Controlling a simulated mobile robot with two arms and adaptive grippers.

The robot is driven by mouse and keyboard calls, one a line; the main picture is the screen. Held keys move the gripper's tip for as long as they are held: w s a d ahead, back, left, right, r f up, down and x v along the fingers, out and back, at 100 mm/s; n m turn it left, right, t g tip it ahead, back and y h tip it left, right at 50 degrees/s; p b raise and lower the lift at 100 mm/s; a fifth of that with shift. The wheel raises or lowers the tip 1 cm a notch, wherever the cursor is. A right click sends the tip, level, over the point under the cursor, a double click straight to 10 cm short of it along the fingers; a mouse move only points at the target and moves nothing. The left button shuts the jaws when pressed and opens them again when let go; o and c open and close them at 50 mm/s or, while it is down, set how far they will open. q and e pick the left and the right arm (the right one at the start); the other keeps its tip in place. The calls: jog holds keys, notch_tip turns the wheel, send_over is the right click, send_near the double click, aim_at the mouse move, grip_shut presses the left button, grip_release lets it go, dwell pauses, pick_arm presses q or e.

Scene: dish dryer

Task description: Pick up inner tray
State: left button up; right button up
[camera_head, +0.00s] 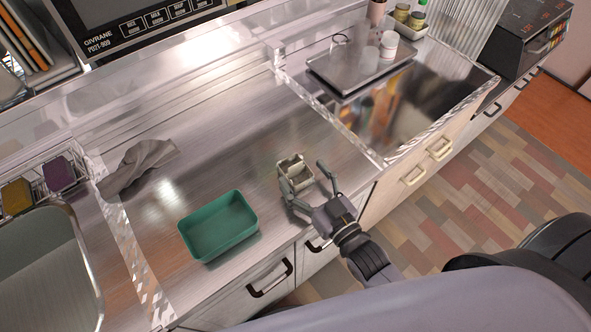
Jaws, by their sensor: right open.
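A small cream-coloured compartmented piece (292,165), which may be the inner tray, stands on the metal counter near the picture's centre. My right gripper (304,177) is open, with its two fingers spread on either side of this piece at its near end. I cannot tell whether the fingers touch it. A green open rectangular tray (219,226) sits on the counter to the left of the gripper, apart from it, and looks empty. My left gripper is not in view.
A grey cloth (138,165) lies at the counter's left. A wire rack (62,172) with coloured items is at far left. Bare counter lies behind the green tray.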

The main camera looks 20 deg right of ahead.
aim_at(295, 171)
jog(key=x, duration=0.2)
jog(key=shift+w+a, duration=0.15)
jog(key=shift+w, duration=0.2)
jog(key=shift+s, duration=0.1)
jog(key=shift+c, duration=0.5)
jog(key=c, duration=1.2)
jog(key=shift+o, duration=0.2)
jog(key=shift+r, duration=0.1)
